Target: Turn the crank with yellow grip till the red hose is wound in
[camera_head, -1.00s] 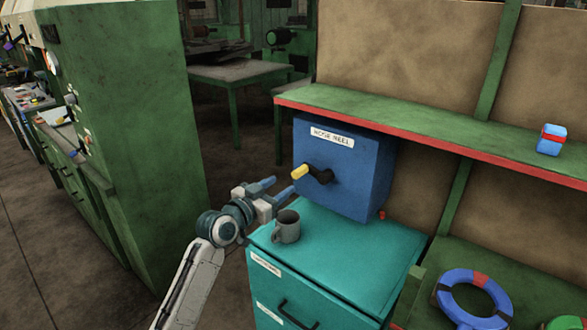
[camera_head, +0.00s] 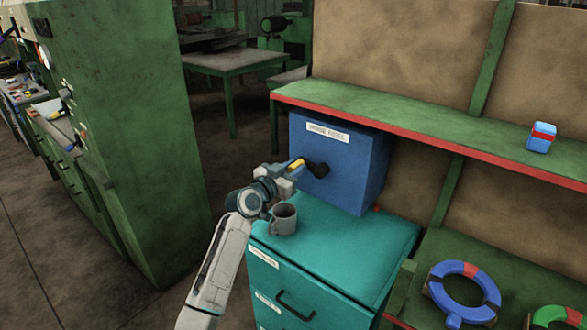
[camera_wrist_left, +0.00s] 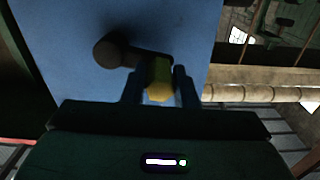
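The blue hose reel box (camera_head: 350,165) stands on the teal cabinet, with a white label on its front. Its dark crank arm (camera_head: 317,169) ends in a yellow grip (camera_head: 296,163). My left gripper (camera_head: 292,172) is at the grip and partly covers it. In the left wrist view the two fingers lie on either side of the yellow grip (camera_wrist_left: 159,80), close to it; contact is unclear. The dark crank hub (camera_wrist_left: 112,50) is left of it. A small red piece (camera_head: 376,209), perhaps hose, shows at the box's lower right. My right gripper is not in view.
A grey mug (camera_head: 284,219) stands on the teal cabinet (camera_head: 365,250), just below my left gripper. A green shelf (camera_head: 430,128) with a red edge passes behind and right of the box. A blue ring (camera_head: 437,290) lies at lower right.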

